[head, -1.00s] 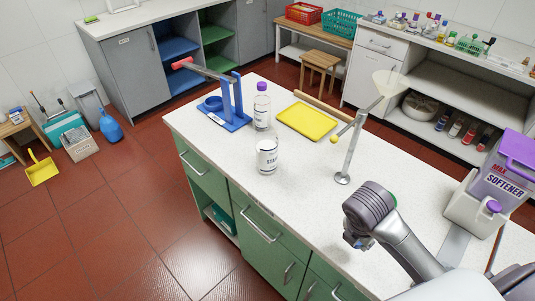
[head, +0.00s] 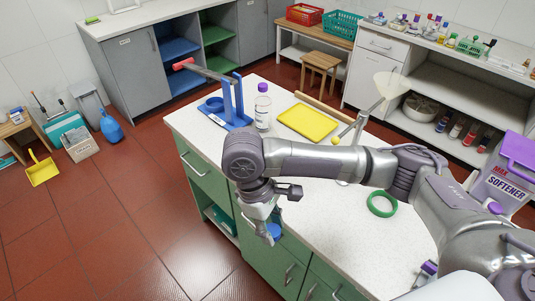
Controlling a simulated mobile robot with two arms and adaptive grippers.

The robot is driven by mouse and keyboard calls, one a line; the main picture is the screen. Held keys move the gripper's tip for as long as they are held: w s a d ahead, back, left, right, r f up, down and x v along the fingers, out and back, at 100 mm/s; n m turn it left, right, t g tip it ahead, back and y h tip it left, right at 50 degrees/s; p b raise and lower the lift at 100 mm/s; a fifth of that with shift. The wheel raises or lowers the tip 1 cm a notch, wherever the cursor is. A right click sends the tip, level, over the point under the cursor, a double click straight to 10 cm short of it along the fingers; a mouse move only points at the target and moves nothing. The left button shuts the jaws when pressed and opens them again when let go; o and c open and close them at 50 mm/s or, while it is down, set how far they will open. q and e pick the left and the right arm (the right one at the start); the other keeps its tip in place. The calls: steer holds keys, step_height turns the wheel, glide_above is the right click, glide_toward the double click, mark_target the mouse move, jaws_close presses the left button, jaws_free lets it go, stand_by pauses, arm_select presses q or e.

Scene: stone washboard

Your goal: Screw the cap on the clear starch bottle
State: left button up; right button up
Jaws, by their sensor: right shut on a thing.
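My right arm reaches in from the right across the counter. Its right gripper (head: 271,236) points down over the counter's front edge. It is shut on a small blue thing (head: 276,231), which looks like a cap; the fingers partly cover it. The clear starch bottle, seen uncapped on the counter a second ago, is now hidden behind my right arm. A second clear bottle (head: 262,112) with a purple cap stands upright just behind the arm. My left gripper is not in view.
A blue stand (head: 238,104) and a yellow tray (head: 307,122) lie beyond the arm. A funnel (head: 390,85) on a stand is partly covered. A green ring (head: 382,204) lies on the counter (head: 330,235). A purple softener container (head: 508,175) stands at the right.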

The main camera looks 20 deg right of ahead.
steer(key=r+m, duration=0.1)
steer(key=s+r+m, duration=0.1)
steer(key=m, duration=0.1)
steer(key=shift+r+y, duration=0.2)
steer(key=shift+y, duration=0.2)
steer(key=m+b, duration=0.1)
steer(key=d+m, duration=0.1)
steer(key=shift+s+d+m+g+b, duration=0.1)
steer(key=shift+d+m+g+b, duration=0.2)
steer(key=shift+b, duration=0.1)
steer(key=d+f+m+y+b, duration=0.1)
steer(key=d+f+m+b, duration=0.2)
steer(key=d+f+b, duration=0.2)
steer(key=shift+d+f+b, duration=0.25)
steer(key=shift+f+b, duration=0.6)
steer(key=shift+b, duration=0.4)
